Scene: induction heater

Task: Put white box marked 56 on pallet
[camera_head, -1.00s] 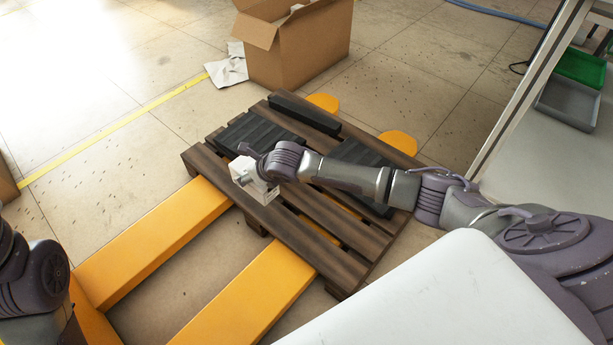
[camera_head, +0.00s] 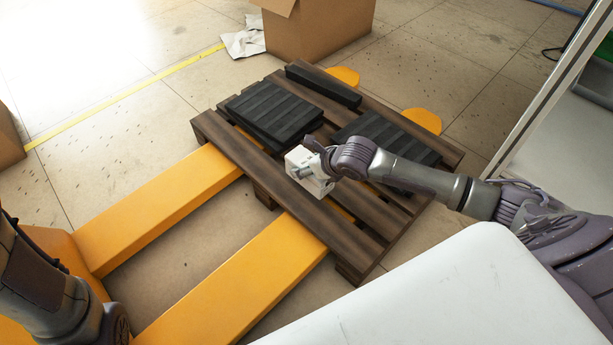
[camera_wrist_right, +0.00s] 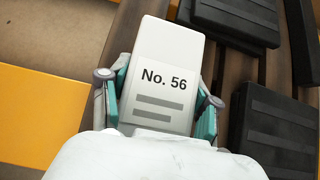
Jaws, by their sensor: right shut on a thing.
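The white box marked "No. 56" (camera_wrist_right: 165,65) is between the teal-padded fingers of my right gripper (camera_wrist_right: 160,108). The gripper is shut on it, one finger on each side. In the head view the white box (camera_head: 306,168) and my right gripper (camera_head: 312,172) are over the near part of the brown wooden pallet (camera_head: 225,136). I cannot tell whether the box touches the slats. My left arm shows at the lower left of the head view; its fingers are out of view.
Black ribbed cases (camera_head: 275,112) lie on the pallet, with another black case (camera_head: 385,140) to the right and a long black bar (camera_head: 323,83) at the back. Yellow pallet-jack forks (camera_head: 160,205) run under the pallet. A cardboard box (camera_head: 320,30) stands behind. Some near slats are bare.

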